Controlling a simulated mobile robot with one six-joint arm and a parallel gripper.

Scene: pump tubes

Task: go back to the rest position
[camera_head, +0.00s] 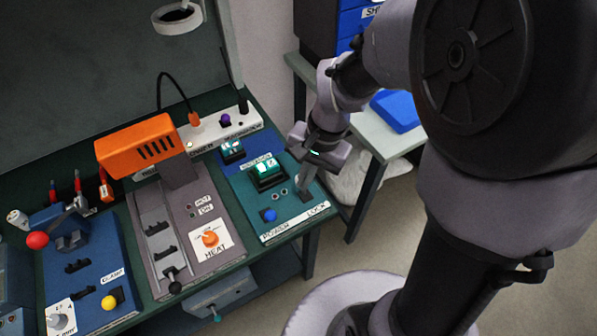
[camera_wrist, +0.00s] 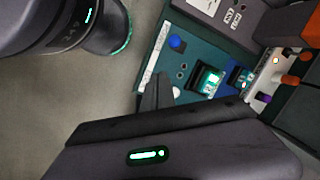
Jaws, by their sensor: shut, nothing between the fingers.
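My gripper (camera_head: 306,190) is shut and empty. In the head view it points down over the right edge of the teal panel (camera_head: 283,225), beside the green-lit block (camera_head: 267,171) and the blue knob (camera_head: 269,214). I cannot tell whether its tip touches the panel. In the wrist view the dark finger of my gripper (camera_wrist: 158,92) shows in front of the teal panel (camera_wrist: 152,57). The blue knob (camera_wrist: 176,43) and the green-lit block (camera_wrist: 208,80) are close by it.
The orange heater (camera_head: 136,145) stands over the grey heat panel (camera_head: 190,225). The blue clamp panel (camera_head: 88,260) is at the left. A power strip (camera_head: 215,128) lies behind. A side table (camera_head: 372,135) with a blue bin (camera_head: 397,110) stands right of my gripper. Floor shows at the lower right.

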